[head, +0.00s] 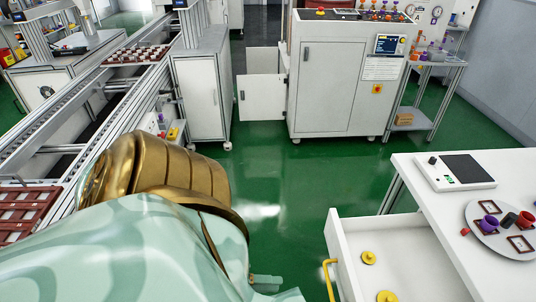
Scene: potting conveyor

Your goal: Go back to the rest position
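My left arm fills the lower left of the head view, with a gold banded section and a pale green shell. Only a small teal piece of what looks like my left gripper (266,283) shows at the bottom edge, beside the arm. Its fingers are hidden or cut off, so I cannot tell whether it is open or shut, or whether it holds anything. My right arm and gripper are not in view.
A conveyor (112,98) runs along the left, with a red-brown tray (28,207) beside my arm. A white table (431,197) at right has an open drawer (335,238) with yellow knobs and a round plate (512,247). A cabinet (328,90) stands behind. Green floor (278,185) between is clear.

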